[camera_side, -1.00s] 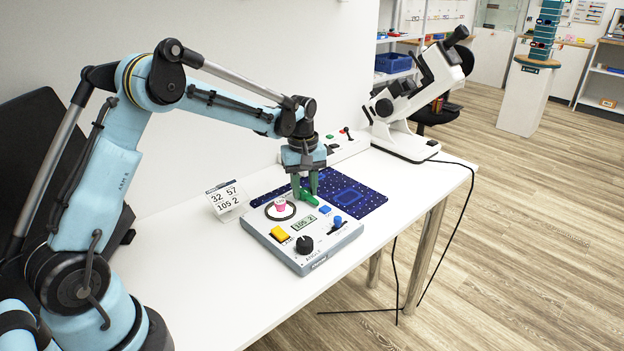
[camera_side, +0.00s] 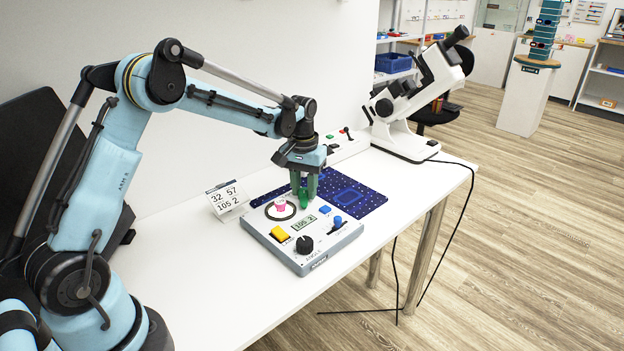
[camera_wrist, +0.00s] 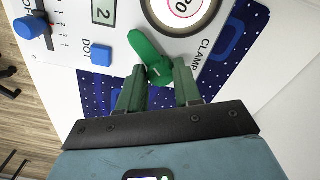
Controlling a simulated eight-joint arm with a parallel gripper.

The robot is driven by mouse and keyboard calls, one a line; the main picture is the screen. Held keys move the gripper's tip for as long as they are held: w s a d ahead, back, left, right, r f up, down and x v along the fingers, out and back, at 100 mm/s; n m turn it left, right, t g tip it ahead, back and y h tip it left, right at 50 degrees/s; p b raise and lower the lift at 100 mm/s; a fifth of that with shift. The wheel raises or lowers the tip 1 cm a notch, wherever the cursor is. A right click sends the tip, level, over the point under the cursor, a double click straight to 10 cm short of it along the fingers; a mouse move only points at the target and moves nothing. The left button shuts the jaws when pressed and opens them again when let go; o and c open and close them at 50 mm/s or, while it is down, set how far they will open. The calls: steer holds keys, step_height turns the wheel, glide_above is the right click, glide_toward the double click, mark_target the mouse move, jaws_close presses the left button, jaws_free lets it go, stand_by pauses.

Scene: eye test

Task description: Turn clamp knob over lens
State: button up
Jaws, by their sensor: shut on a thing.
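The green clamp knob (camera_wrist: 148,55) is a lever-shaped handle on the white control box (camera_side: 340,238), next to the word CLAMP. My gripper (camera_wrist: 160,80) has its green fingers on either side of the knob's near end and is shut on it. In the side view my gripper (camera_side: 306,188) points down at the back of the box, and its fingers partly hide the clamp knob (camera_side: 304,200). The lens (camera_side: 279,204) shows a pink mark inside a dark ring, left of the knob. In the wrist view the lens (camera_wrist: 185,8) is cut off by the top edge.
The box also carries a yellow button (camera_side: 280,234), a black dial (camera_side: 304,244), blue controls (camera_side: 338,221) and a display (camera_side: 304,223) reading 105 2. A number card (camera_side: 227,198) stands behind left. A blue dotted mat (camera_side: 368,200) and white instrument (camera_side: 405,140) are beyond.

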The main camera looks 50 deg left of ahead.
mark_target(303, 191)
steer(key=m, duration=0.5)
steer(key=shift+m, duration=0.3)
steer(key=shift+s+m, duration=0.1)
steer(key=shift+m, duration=2)
steer(key=shift+a, duration=0.1)
steer(key=o, duration=0.8)
step_height(303, 191, up, 12)
steer(key=shift+r, duration=0.1)
